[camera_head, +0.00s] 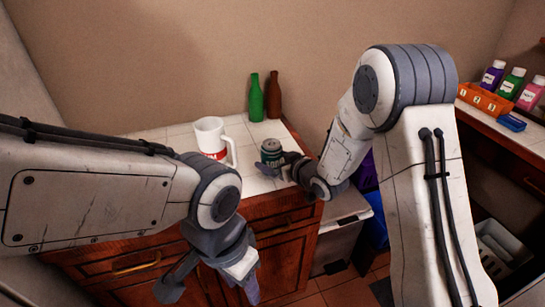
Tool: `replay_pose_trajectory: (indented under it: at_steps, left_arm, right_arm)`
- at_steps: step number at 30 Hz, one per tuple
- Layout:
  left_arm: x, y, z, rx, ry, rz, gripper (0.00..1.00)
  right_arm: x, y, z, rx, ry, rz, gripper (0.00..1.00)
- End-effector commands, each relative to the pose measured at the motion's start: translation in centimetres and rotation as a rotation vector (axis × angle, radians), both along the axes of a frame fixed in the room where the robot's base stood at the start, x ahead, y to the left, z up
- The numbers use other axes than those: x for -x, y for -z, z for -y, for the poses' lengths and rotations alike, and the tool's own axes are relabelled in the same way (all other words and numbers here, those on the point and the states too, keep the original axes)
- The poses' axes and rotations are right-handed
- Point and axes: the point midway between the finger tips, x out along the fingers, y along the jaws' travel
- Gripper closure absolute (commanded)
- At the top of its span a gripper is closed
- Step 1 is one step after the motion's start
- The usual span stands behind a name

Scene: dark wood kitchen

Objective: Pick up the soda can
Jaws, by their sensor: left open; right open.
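The soda can (271,150), green with a pale label band, stands upright on the tiled counter (160,136). My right gripper (273,171) is open, low over the counter at the can's near right side. Its fingers point left toward the can and cover its lower part. I cannot tell whether they touch it. My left gripper (212,287) is open and empty, pointing down in front of the cabinet, well below the can.
A white mug (209,138) with a red mark stands left of the can. A green bottle (256,98) and a brown bottle (273,96) stand behind it. A grey bin (340,232) is right of the cabinet. Another counter at right holds an orange rack (484,101) and small bottles.

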Motion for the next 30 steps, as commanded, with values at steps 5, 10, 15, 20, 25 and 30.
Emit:
replay_pose_trajectory:
  at_steps: [5, 10, 15, 20, 25, 30]
  left_arm:
    - [0.0, -0.4, 0.0, 0.000, 0.000, 0.000, 0.50]
    - [0.0, -0.4, 0.0, 0.000, 0.000, 0.000, 0.50]
    - [0.0, -0.4, 0.0, 0.000, 0.000, 0.000, 0.50]
    - [0.0, -0.4, 0.0, 0.000, 0.000, 0.000, 0.50]
    - [0.0, -0.4, 0.0, 0.000, 0.000, 0.000, 0.50]
    - [0.0, -0.4, 0.0, 0.000, 0.000, 0.000, 0.50]
  right_arm:
    - [-1.5, 0.7, -1.0, 0.000, -0.001, 0.000, 0.00]
    - [-1.7, 0.8, -1.1, 0.000, 0.000, 0.000, 0.00]
    - [-1.7, 0.8, -1.1, 0.000, 0.000, 0.000, 0.31]
    - [-1.7, 0.8, -1.1, -0.001, 0.000, 0.001, 0.85]
    - [-1.7, 0.7, -1.1, -0.001, 0.000, 0.001, 0.85]
    - [-1.7, 0.6, -1.1, -0.001, 0.000, 0.001, 0.85]
